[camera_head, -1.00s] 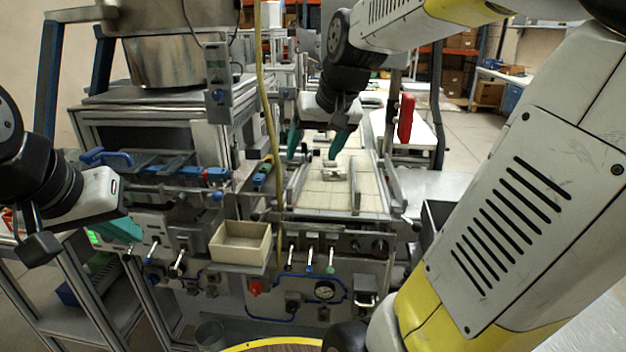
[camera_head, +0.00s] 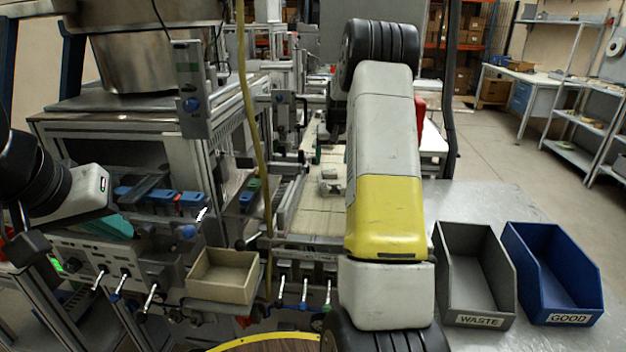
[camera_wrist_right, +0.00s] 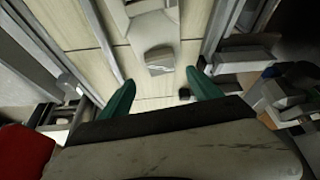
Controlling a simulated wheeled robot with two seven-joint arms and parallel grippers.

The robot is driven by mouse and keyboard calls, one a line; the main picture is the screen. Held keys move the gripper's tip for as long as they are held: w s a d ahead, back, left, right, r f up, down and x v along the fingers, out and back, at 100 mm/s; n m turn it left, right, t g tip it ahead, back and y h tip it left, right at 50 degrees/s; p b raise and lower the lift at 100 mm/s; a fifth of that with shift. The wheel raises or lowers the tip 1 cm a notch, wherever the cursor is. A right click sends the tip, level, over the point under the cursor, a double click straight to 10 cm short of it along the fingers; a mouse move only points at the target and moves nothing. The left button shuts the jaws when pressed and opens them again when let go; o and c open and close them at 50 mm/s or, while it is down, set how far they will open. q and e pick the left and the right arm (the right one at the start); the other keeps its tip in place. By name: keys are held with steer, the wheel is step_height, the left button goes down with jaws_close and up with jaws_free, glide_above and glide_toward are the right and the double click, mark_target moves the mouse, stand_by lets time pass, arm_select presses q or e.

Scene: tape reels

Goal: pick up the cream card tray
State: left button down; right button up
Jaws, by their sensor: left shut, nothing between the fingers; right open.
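The cream card tray (camera_head: 222,275), an open-topped box that looks empty, sits at the front of the machine, left of the belt, in the head view. My left gripper (camera_head: 108,228), with teal fingers, is shut and empty to the left of the tray and apart from it. My right arm covers most of my right gripper in the head view; only a bit of teal shows over the belt. In the right wrist view my right gripper (camera_wrist_right: 160,80) is open, its two teal fingers apart above the belt. The tray is not visible in that wrist view.
A small pale metal piece (camera_head: 330,182) lies on the cream belt (camera_head: 318,215), between rails. A grey WASTE bin (camera_head: 477,322) and a blue GOOD bin (camera_head: 570,319) stand on the metal table at right. Levers stick out below the tray, and a yellow hose hangs beside it.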

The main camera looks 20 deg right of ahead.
mark_target(330, 172)
steer(key=x, duration=0.5)
steer(key=shift+s+a+f, duration=0.2)
steer(key=shift+s+f, duration=0.1)
steer(key=shift+f, duration=0.1)
jaws_close()
steer(key=shift+r, duration=0.1)
